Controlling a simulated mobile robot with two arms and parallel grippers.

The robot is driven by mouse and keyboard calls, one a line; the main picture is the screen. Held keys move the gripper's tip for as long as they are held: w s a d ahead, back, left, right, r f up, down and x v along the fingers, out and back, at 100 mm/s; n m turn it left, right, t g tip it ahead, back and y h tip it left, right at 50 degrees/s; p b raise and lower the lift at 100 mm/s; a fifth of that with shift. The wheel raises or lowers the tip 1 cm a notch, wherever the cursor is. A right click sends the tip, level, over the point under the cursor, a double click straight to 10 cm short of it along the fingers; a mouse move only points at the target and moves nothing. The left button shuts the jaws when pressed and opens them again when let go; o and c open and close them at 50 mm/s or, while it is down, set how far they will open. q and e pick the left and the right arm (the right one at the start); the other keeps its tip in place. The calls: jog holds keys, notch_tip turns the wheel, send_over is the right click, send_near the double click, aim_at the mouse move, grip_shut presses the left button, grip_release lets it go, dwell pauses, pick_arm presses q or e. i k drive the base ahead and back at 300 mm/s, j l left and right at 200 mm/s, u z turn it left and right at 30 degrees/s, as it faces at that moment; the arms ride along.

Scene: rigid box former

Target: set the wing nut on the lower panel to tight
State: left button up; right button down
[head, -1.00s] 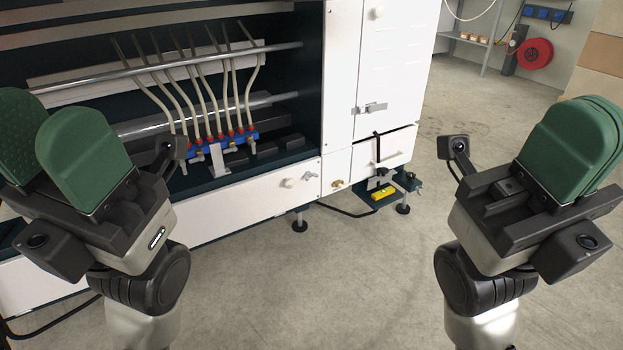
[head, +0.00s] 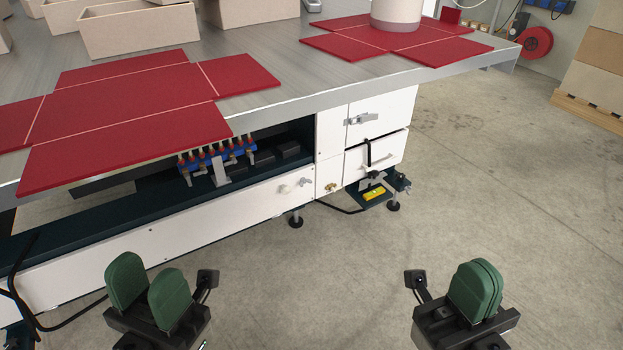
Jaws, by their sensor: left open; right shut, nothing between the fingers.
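The lower panel (head: 200,226) is the long white panel along the bottom of the machine. A small metallic wing nut (head: 305,182) sits near its right end, just right of a round white knob (head: 285,189). The wing nut is too small to tell whether it is tight. My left gripper (head: 148,282) is open and empty at the lower left, in front of the panel and apart from it. My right gripper (head: 476,288) is shut and empty at the lower right, over open floor. Neither gripper touches the wing nut.
The metal worktop (head: 290,90) overhangs the panel, with red flat blanks (head: 125,105) and pale boxes on it. A brass fitting (head: 330,187), a drawer (head: 377,152) and a yellow level (head: 374,194) are to the right. Concrete floor (head: 330,280) is clear in front.

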aim_at(302, 180)
jog(key=i+l, duration=0.1)
jog(key=l, duration=0.4)
jog(key=i+l+u, duration=0.15)
jog(key=l, duration=0.8)
jog(key=i+l+u, duration=0.15)
jog(key=l, duration=0.35)
jog(key=i+l+u, duration=0.25)
jog(key=i+l, duration=0.4)
jog(key=l, duration=0.2)
jog(key=i, duration=0.4)
